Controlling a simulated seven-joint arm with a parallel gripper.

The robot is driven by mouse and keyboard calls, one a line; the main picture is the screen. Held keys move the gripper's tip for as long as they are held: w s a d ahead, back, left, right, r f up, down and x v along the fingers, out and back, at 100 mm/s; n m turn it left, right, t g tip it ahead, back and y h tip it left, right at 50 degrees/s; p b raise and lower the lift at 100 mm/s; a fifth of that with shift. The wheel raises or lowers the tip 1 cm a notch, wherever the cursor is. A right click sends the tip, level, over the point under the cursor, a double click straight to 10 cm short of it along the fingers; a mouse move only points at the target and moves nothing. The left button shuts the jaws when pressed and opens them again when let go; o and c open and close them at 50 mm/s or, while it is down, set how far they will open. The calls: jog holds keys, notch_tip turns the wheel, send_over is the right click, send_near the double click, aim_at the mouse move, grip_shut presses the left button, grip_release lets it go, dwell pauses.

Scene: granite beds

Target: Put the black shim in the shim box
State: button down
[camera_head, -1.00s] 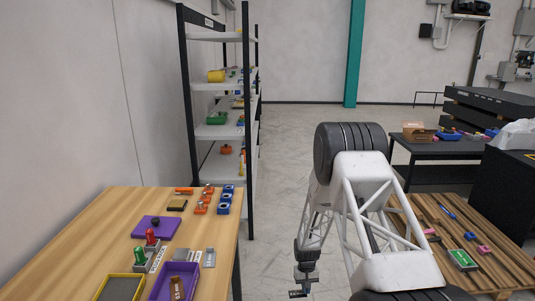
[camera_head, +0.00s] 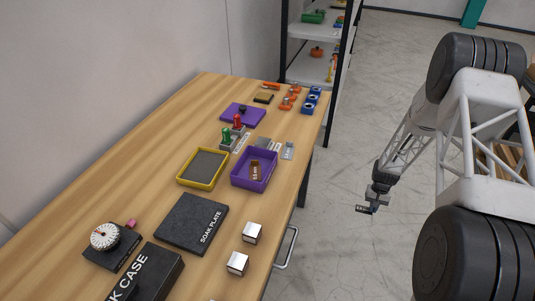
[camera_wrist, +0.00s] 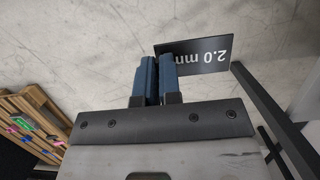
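My gripper (camera_wrist: 156,80) shows in the wrist view as two blue fingers close together. They are shut on a black shim (camera_wrist: 205,54), a flat plate marked "2.0 mm" that sticks out to the right. In the head view my gripper (camera_head: 373,201) hangs over the open floor, right of the wooden table, with the small dark shim (camera_head: 363,209) at its tip. An open purple box (camera_head: 236,183) on the table, near its right edge, has a brown marked piece inside and looks like the shim box. Its own label cannot be read.
The wooden table (camera_head: 150,155) also bears a yellow-rimmed tray (camera_head: 181,181), a black soak plate (camera_head: 191,223), two metal blocks (camera_head: 252,233), a dial gauge (camera_head: 105,237) and a black case (camera_head: 148,272). Red and green pegs stand behind the purple box. A shelf rack (camera_head: 318,60) stands beyond.

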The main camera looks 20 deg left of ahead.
jog(key=s+a+r+n+h, duration=0.1)
jog(key=s+a+r+n, duration=0.15)
jog(key=a+r, duration=0.6)
jog(key=s+a+r+n, duration=0.1)
jog(key=a+r+n, duration=0.4)
jog(key=r, duration=0.7)
jog(key=s+a+r+n+h, duration=0.1)
jog(key=a+r+n, duration=0.1)
jog(key=a+r, duration=0.75)
jog(key=shift+m+t, duration=0.35)
jog(key=shift+t, duration=0.05)
jog(key=s+a+r, duration=0.2)
jog(key=s+a, duration=0.1)
jog(key=s, duration=0.6)
jog(key=s+a+r, duration=0.2)
jog(key=s+a, duration=0.1)
jog(key=s, duration=0.7)
jog(key=s+a+r, duration=0.2)
jog(key=s+a, duration=0.2)
jog(key=s, duration=0.5)
jog(key=shift+s+r, duration=0.15)
jog(key=shift+r, duration=0.05)
send_over(264, 169)
jog(key=shift+s+d+f, duration=0.2)
jog(key=shift+f, duration=0.25)
jog(key=shift+s+d+f, duration=0.15)
jog(key=shift+s+f, duration=0.05)
jog(key=shift+f, duration=0.2)
jog(key=shift+w+a, duration=0.35)
jog(key=shift+w, duration=0.1)
